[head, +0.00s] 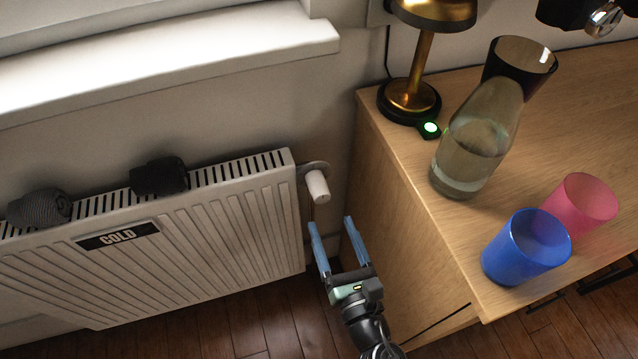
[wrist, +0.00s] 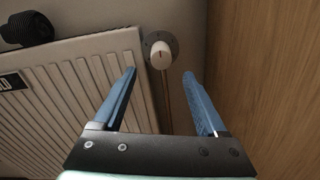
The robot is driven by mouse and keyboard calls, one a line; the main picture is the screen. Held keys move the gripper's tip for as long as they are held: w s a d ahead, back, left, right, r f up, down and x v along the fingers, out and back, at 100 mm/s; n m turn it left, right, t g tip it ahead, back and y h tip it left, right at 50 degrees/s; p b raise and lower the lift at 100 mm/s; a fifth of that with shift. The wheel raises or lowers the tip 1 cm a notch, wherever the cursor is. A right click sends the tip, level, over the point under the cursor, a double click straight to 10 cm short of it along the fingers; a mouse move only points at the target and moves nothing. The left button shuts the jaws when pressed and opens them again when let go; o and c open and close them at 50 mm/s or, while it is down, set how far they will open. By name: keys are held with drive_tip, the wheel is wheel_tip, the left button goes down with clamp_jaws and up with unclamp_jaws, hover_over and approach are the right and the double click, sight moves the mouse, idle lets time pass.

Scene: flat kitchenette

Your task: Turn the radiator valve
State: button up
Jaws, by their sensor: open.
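The radiator valve (head: 317,186) is a white cylindrical knob at the upper right end of the white radiator (head: 230,215). In the wrist view the knob (wrist: 161,53) shows end-on with a short red mark, on a round grey plate with a pipe running down. My gripper (head: 331,229) is open and empty, its two blue fingers apart. In the head view it is below and slightly right of the knob. In the wrist view the knob appears beyond the fingertips (wrist: 160,72), between them sideways, with no visible contact.
A wooden cabinet (head: 395,225) stands close on the right; a lamp (head: 410,100), glass carafe (head: 470,150), blue cup (head: 525,247) and pink cup (head: 583,203) are on top. Dark rolled cloths (head: 160,177) lie on the radiator, which bears a "COLD" sign (head: 117,235). A windowsill (head: 170,65) juts out above.

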sight(323, 200)
drive_tip(key=x, duration=0.9)
drive_tip(key=shift+w+b, duration=0.25)
drive_tip(key=shift+b, duration=0.15)
clamp_jaws()
